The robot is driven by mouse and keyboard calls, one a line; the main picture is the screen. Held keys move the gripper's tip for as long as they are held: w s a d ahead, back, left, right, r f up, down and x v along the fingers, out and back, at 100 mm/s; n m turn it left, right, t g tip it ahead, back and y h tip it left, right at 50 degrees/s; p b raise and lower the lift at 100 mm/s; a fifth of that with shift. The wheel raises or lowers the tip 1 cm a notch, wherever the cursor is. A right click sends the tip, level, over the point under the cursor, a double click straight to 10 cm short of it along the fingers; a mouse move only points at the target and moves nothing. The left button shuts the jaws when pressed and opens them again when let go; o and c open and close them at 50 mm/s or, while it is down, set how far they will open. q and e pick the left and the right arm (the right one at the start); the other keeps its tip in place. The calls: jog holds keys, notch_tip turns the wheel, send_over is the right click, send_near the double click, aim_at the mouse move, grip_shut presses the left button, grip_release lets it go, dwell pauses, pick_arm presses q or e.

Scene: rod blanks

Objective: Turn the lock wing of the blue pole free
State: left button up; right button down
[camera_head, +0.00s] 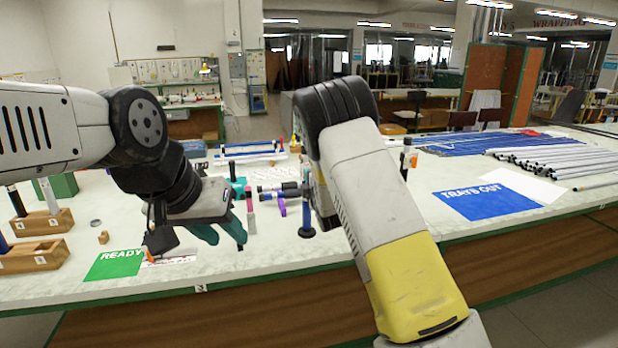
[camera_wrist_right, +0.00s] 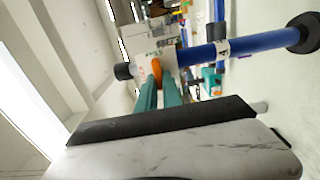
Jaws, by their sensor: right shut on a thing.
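The blue pole (camera_head: 306,212) stands upright on a dark round foot on the bench, its upper part hidden behind my right arm in the head view. In the right wrist view the blue pole (camera_wrist_right: 250,43) lies across the picture, with a white label reading 4 and a black end.
A green READY mat (camera_head: 113,266) lies front left, near numbered wooden blocks (camera_head: 38,222). A blue TRAYS OUT mat (camera_head: 487,202) lies at right, before several white rods (camera_head: 555,158).

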dwell(0.4)
jog(key=c, duration=1.5)
grip_release()
jog(key=v, duration=0.8)
jog(key=shift+w, duration=0.1)
